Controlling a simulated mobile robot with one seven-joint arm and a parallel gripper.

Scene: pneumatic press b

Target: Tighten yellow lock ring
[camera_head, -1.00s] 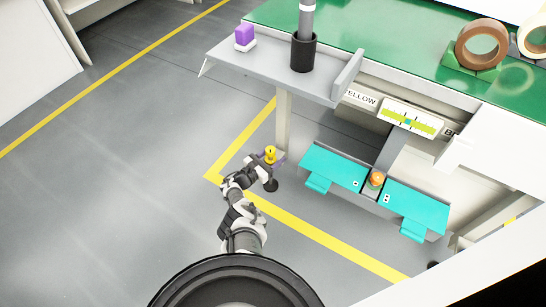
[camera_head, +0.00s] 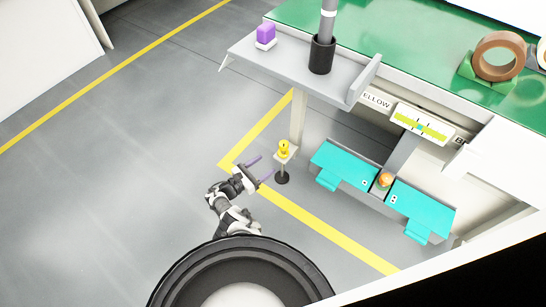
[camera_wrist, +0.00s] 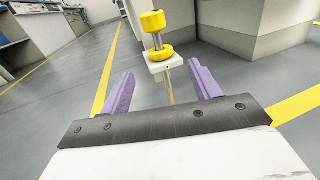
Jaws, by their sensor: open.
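A yellow knob (camera_head: 284,146) sits on a white block atop a thin post with a round black base. In the wrist view, the upper yellow knob (camera_wrist: 153,21) sits on a metal stem. A yellow ring (camera_wrist: 159,53) surrounds the stem lower down, against the white block (camera_wrist: 166,66). My gripper (camera_head: 266,166) is open and empty, left of the post and apart from it. In the wrist view, my gripper's purple fingers (camera_wrist: 161,70) are spread wide, with the ring and block ahead between their tips. Whether the ring is tight cannot be told.
A grey shelf (camera_head: 290,72) with a purple block (camera_head: 265,34) and a black holder (camera_head: 321,55) stands behind the post. Teal panels (camera_head: 345,165) with an orange button (camera_head: 385,180) are to the right. Floor at left is free.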

